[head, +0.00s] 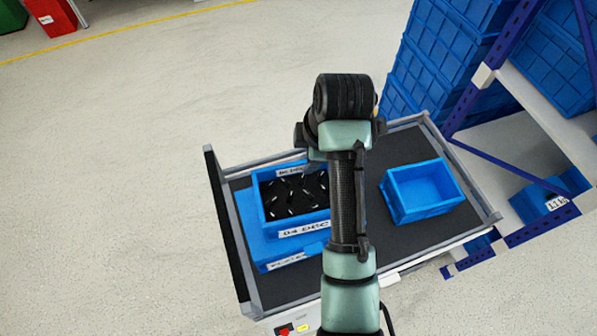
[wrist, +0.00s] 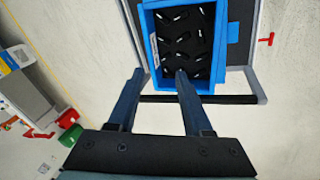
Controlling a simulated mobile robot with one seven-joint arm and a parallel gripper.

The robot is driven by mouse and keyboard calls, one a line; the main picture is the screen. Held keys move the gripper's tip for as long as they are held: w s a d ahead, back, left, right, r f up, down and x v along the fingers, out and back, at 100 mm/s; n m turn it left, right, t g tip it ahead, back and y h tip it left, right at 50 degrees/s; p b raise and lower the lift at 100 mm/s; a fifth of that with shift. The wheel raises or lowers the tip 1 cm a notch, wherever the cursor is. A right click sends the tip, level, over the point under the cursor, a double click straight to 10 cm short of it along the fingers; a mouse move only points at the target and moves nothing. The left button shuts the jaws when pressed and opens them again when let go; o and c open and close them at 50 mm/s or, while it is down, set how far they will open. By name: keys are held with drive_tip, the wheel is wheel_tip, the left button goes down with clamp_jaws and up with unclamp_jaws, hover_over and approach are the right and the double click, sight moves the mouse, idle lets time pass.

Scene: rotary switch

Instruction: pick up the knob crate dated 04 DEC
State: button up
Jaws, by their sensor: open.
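The knob crate (head: 259,200) is a blue open box holding black knobs with white marks. Its front label reads 04 DEC. It sits on another blue piece (head: 252,246) on the left of the cart, and my arm covers its right side. It also shows in the wrist view (wrist: 221,42), at top centre. My gripper (wrist: 159,74) is open and empty. In that view the right fingertip overlaps the crate's lower edge and the left one lies outside its lower left corner. Contact cannot be told. The fingers are not distinguishable in the head view.
An empty blue crate (head: 422,190) stands on the right of the dark cart top (head: 400,238). The cart has raised rails (head: 228,232). A blue rack (head: 487,75) with stacked blue crates (head: 430,65) stands close behind at right. Open floor (head: 110,190) lies left.

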drive_tip(key=s+d+f+n+g+p, duration=0.1)
drive_tip(key=s+f+n+g+p, duration=0.1)
drive_tip(key=s+n+g, duration=0.3)
drive_tip(key=m+t+b, duration=0.1)
drive_tip(key=m+b, duration=0.1)
drive_tip(key=b, duration=0.5)
hover_over(307, 216)
drive_tip(key=f, duration=0.6)
drive_tip(key=shift+w+d+f, duration=0.15)
drive_tip(key=shift+d+f, duration=0.1)
drive_tip(key=shift+d, duration=0.15)
drive_tip(key=shift+a+f+b, duration=0.2)
drive_tip(key=shift+f+b, duration=0.8)
drive_tip(key=shift+f, duration=0.3)
drive_tip(key=shift+s+a+f+p, duration=0.1)
drive_tip(key=shift+s+f+p, duration=0.15)
drive_tip(key=shift+p, duration=0.65)
drive_tip(key=shift+a+f, duration=0.15)
drive_tip(key=shift+f, duration=1.2)
clamp_jaws()
drive_tip(key=shift+w+r, duration=0.1)
